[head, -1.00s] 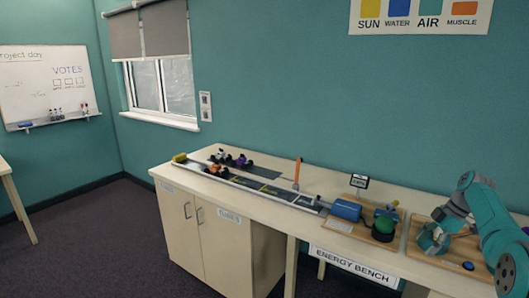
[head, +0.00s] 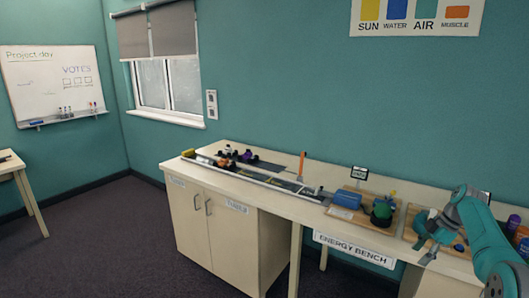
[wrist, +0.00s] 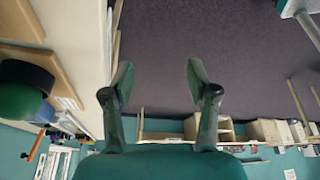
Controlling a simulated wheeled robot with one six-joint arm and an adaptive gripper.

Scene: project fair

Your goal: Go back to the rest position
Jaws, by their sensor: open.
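My gripper (head: 427,245) is at the right of the head view, at the front of the bench beside the right-hand wooden board. In the wrist view my gripper (wrist: 158,78) is open, its two fingers well apart with nothing between them. Behind the fingers is dark carpet. My teal arm bends down to it from the right edge of the head view.
The energy bench (head: 283,205) runs along the wall. It holds a track with small cars (head: 228,160), an orange post (head: 301,165), a blue block (head: 347,199) and a green dome (head: 382,212). A purple can (head: 513,224) stands at right. Carpet (head: 110,235) is clear at left.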

